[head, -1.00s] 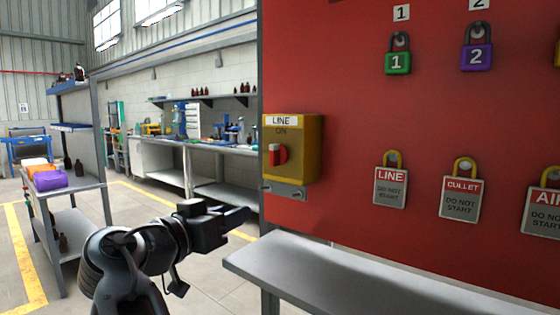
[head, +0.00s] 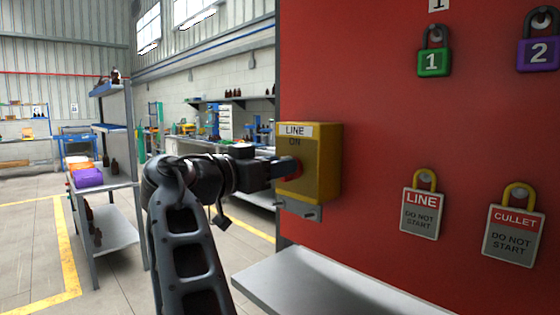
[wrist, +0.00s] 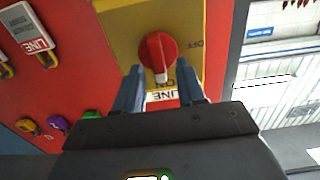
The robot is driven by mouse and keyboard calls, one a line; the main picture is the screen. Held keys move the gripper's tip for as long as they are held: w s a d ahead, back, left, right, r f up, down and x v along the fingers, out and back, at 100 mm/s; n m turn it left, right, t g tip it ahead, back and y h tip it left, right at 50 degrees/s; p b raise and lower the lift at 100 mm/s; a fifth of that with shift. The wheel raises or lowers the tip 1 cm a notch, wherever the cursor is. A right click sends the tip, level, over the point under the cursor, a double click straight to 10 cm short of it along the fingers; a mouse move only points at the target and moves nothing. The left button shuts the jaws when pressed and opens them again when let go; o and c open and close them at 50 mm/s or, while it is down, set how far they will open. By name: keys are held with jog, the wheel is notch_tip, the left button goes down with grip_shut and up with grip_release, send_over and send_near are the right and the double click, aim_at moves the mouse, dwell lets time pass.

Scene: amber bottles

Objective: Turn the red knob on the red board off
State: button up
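The red knob (wrist: 158,50) sits on a yellow switch box (head: 325,165) fixed at the left edge of the red board (head: 390,120). The box reads LINE and ON in the head view. In the wrist view, which is upside down, the knob's white mark points to ON, and OFF is printed to one side. My gripper (wrist: 160,68) is open, its two blue-grey fingers apart and their tips at either side of the knob's near part. I cannot tell whether they touch it. In the head view the gripper (head: 287,170) hides much of the knob.
Green (head: 433,58) and purple (head: 540,45) padlocks and LINE (head: 421,212) and CULLET (head: 513,235) tags hang on the board. A grey shelf (head: 310,285) juts out below the box. A shelf rack with bins (head: 88,178) stands left; open floor lies between.

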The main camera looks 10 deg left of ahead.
jog(key=shift+w+d, duration=0.35)
grip_shut()
